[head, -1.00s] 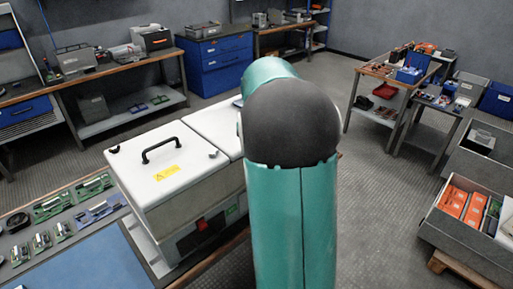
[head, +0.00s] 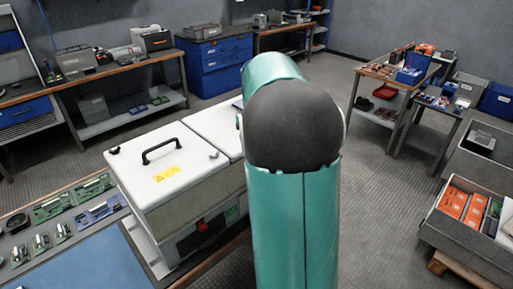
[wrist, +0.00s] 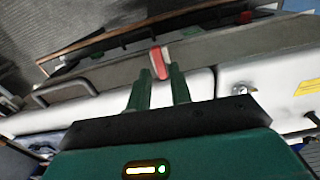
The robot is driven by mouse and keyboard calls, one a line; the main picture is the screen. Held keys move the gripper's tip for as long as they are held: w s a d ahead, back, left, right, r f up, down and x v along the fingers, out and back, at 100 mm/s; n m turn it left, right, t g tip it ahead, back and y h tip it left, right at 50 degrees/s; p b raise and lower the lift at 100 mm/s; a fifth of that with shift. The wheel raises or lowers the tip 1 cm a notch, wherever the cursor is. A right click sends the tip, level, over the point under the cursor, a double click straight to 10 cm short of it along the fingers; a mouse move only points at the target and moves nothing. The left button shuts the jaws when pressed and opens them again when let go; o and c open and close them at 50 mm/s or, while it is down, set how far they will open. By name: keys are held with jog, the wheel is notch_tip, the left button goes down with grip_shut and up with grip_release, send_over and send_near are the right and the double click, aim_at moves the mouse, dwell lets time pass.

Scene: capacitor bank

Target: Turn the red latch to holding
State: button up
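The red latch (wrist: 159,62) shows in the wrist view as a short red bar with a paler side, slightly tilted, at the edge of the white cabinet. My gripper (wrist: 160,72) has its two green fingertips on either side of it. The gap between the fingers is about as wide as the bar; whether they press on it I cannot tell. In the head view my gripper is hidden behind my teal arm. A red part (head: 202,226) shows there on the cabinet's dark front panel; I cannot tell whether it is the same latch.
The white cabinet (head: 160,190) has a black handle and a yellow label on its lid. A bench with circuit boards (head: 62,205) and a blue mat (head: 85,265) lies at its left. A grey bin of orange boxes (head: 440,235) stands at right. Floor between is clear.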

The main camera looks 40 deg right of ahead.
notch_tip(320, 180, up, 11)
jog(key=shift+r, duration=0.15)
dwell(0.5)
jog(key=s+a+t, duration=0.1)
jog(key=s+a, duration=0.2)
jog(key=a, duration=0.5)
jog(key=s+a+t, duration=0.2)
jog(key=a, duration=0.7)
jog(key=s+a+f+t, duration=0.2)
jog(key=s+a+f, duration=0.6)
jog(key=s+a, duration=0.3)
jog(key=shift+s+a+t, duration=0.3)
jog(key=shift+s+a, duration=0.05)
jog(key=shift+a, duration=0.85)
